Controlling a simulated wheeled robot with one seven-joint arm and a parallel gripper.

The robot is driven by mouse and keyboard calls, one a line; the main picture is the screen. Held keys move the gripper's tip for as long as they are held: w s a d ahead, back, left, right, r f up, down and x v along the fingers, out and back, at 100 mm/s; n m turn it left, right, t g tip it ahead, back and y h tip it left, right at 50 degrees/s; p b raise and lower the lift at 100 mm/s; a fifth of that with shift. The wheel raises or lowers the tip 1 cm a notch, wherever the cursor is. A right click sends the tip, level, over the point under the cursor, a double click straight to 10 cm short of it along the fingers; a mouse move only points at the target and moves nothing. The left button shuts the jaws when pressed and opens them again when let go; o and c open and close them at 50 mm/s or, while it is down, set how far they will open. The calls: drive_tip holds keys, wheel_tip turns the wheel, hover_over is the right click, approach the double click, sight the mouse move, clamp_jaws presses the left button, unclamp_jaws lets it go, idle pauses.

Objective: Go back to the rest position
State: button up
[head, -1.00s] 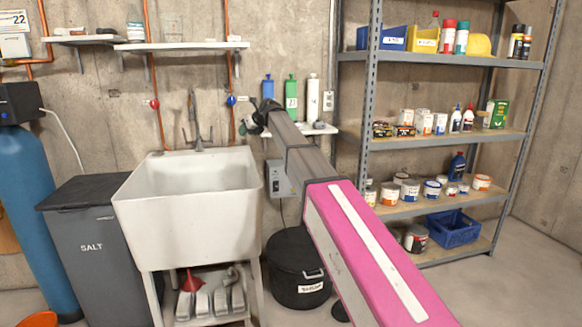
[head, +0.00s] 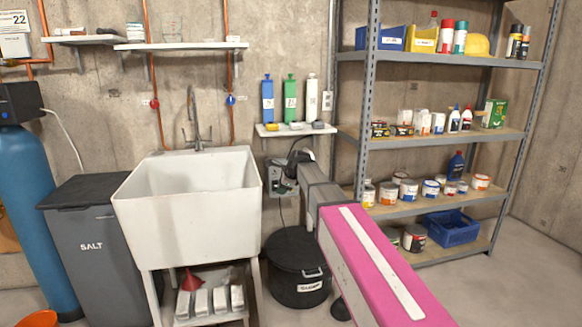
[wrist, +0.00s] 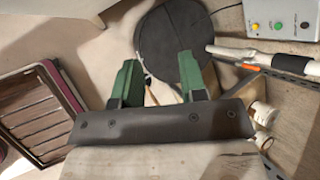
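My gripper (wrist: 159,62) shows in the wrist view with its two green fingers well apart and nothing between them. Beyond the fingers is the round dark lid of the black bin (wrist: 172,30). In the head view my pink and grey arm reaches forward, and its dark end (head: 292,165) is right of the sink, above the black bin (head: 298,285). The fingers are too small to make out there.
The white sink (head: 190,215) and salt bin (head: 95,245) stand left of my arm. The metal shelf rack (head: 440,140) with cans and bins is on the right. A grey button box (wrist: 282,18) is at the wrist view's top right.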

drive_tip(key=s+d+f+n+g+h, duration=0.2)
drive_tip(key=s+d+f+n, duration=0.7)
drive_tip(key=s, duration=0.6)
drive_tip(key=s+d+f+n+g+h, duration=0.3)
drive_tip(key=s+d+f+n, duration=0.6)
drive_tip(key=s+d+f, duration=0.4)
drive_tip(key=s+f, duration=0.2)
drive_tip(key=s, duration=0.1)
drive_tip(key=shift+d+f, duration=0.15)
drive_tip(key=shift+d, duration=0.15)
